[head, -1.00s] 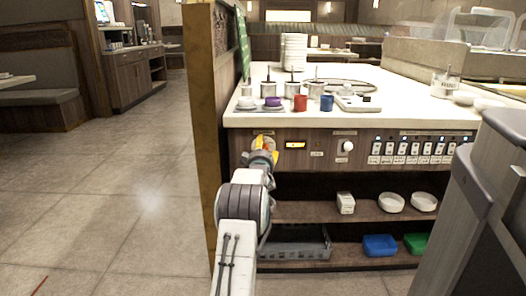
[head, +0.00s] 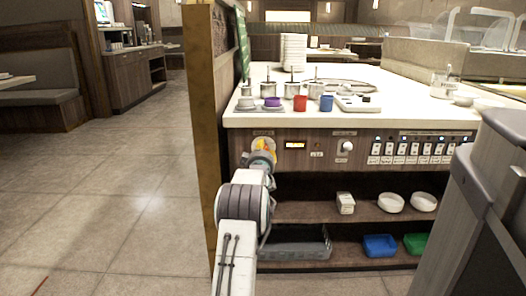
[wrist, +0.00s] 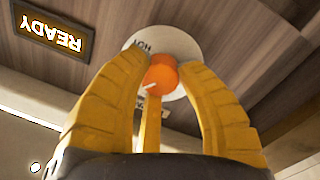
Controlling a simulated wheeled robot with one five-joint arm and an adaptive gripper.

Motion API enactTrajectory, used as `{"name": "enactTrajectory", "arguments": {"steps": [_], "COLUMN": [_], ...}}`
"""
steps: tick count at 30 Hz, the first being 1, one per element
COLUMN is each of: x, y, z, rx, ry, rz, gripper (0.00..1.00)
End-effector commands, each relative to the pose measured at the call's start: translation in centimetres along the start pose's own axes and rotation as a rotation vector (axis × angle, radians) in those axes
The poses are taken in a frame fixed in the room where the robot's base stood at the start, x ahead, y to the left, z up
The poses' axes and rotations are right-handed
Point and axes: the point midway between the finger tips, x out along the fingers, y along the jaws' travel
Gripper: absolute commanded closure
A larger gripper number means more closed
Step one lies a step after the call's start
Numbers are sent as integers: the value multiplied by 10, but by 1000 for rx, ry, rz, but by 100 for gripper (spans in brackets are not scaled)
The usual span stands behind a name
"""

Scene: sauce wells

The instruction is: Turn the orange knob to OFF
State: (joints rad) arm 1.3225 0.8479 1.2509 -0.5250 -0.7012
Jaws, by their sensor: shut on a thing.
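The orange knob (wrist: 160,76) sits on a round white dial plate (wrist: 185,48) on the brown wood panel in the wrist view. The letters HOT show upside down on the plate. A small white mark shows on the knob's lower left. My gripper (wrist: 163,64) has its yellow fingers closed around the knob, left, right and below. In the head view my gripper (head: 264,150) is at the left end of the counter's front panel and largely covers the knob. An OFF label cannot be made out.
A READY display (wrist: 56,32) is beside the dial, upside down in the wrist view. A white knob (head: 347,146) and a row of switches (head: 415,147) are further right on the panel. Shelves with bowls (head: 391,202) are below. A wooden partition (head: 200,130) stands close on the left.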

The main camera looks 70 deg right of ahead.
Motion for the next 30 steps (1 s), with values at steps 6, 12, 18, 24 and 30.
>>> {"name": "enactTrajectory", "arguments": {"steps": [6,12,18,24,30], "x": [0,0,0,0,0], "y": [0,-1,-1,-2,-2], "z": [-4,-5,-6,-7,-7], "rx": [-54,-181,-324,-440,-514], "ry": [11,19,26,31,34], "rz": [5,12,21,29,33], "gripper": [99,99,99,99,99]}}
